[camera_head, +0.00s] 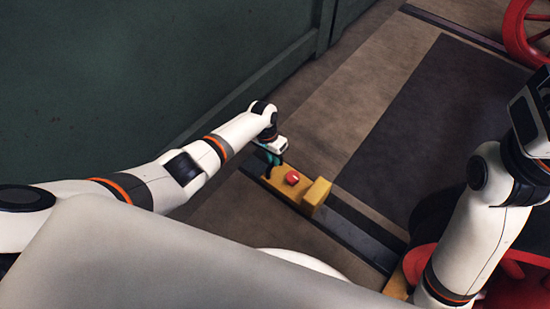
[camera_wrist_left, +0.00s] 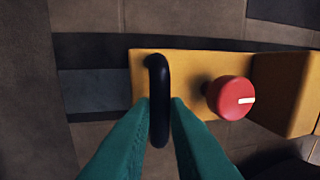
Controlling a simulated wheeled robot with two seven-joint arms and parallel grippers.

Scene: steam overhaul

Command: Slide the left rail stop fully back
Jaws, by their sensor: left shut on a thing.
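The yellow rail stop (camera_head: 290,190) sits on the dark floor rail (camera_head: 362,243), in the middle of the head view. It has a red knob (camera_head: 292,178) with a white mark and a raised yellow block (camera_head: 316,194) at its right end. In the left wrist view the stop (camera_wrist_left: 190,66) shows a black handle (camera_wrist_left: 158,85) at its left end, with the red knob (camera_wrist_left: 231,98) to the right. My left gripper (camera_head: 271,170) has its teal fingers (camera_wrist_left: 160,115) closed around the handle from both sides. My right gripper is not in view; only my right arm shows.
A dark green wall (camera_head: 130,85) runs along the left. A red wheel (camera_head: 525,32) is at the top right, and more red parts (camera_head: 515,275) are at the lower right. The rail lies bare to the right of the stop.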

